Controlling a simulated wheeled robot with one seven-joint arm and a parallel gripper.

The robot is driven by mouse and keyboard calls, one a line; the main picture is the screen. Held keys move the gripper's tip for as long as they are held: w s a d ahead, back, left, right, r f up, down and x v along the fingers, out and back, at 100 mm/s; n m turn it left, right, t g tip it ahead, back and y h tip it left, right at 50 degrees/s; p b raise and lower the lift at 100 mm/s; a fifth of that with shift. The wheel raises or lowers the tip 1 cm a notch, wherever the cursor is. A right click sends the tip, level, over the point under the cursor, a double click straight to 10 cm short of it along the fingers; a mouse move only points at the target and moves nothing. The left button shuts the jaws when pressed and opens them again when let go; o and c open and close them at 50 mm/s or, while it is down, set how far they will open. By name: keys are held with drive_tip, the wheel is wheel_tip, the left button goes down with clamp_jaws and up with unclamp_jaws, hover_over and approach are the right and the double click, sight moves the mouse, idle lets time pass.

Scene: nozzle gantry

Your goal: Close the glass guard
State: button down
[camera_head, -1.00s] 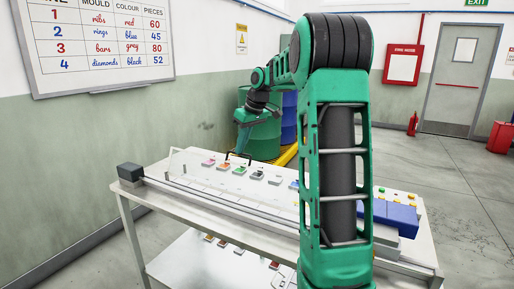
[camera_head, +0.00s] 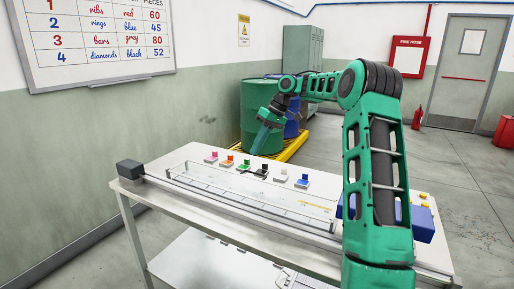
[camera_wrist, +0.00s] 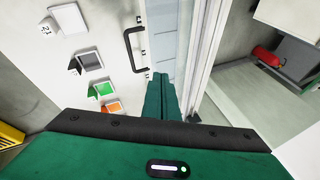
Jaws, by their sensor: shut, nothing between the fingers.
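The glass guard (camera_head: 225,184) is a clear, thin-edged panel along the long rail on the white bench. It looks low and laid back toward the coloured samples, but its exact tilt is hard to tell. Its black handle (camera_wrist: 130,50) shows clearly in the wrist view, beside a pale blue strip. My gripper (camera_wrist: 160,82) is shut and empty, with its green fingers just below and right of the handle in that view, apart from it as far as I can see. In the head view my gripper (camera_head: 257,150) is behind the bench's row of samples, pointing down.
Several coloured samples (camera_head: 282,174) stand on the bench (camera_head: 140,186). A blue box (camera_head: 420,224) with yellow buttons is at the right end. A green drum (camera_head: 255,105) stands on a yellow pallet (camera_head: 292,150) behind. Open floor lies to the right.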

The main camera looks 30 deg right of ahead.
drive_tip(key=w+d+f, duration=0.1)
drive_tip(key=f, duration=0.2)
drive_tip(key=d+f, duration=0.2)
drive_tip(key=f, duration=0.1)
drive_tip(key=w+d+f, duration=0.1)
drive_tip(key=f, duration=0.2)
drive_tip(key=shift+w+d, duration=0.15)
drive_tip(key=shift+w, duration=0.2)
drive_tip(key=shift+d+f, duration=0.2)
drive_tip(key=shift+f, duration=0.8)
drive_tip(key=shift+w+r, duration=0.1)
drive_tip(key=shift+w+a+r, duration=0.1)
drive_tip(key=shift+r, duration=0.1)
drive_tip(key=w+d+r, duration=0.1)
drive_tip(key=d+r, duration=0.6)
drive_tip(key=d, duration=0.3)
drive_tip(key=shift+w+r, duration=0.15)
drive_tip(key=shift+w, duration=0.2)
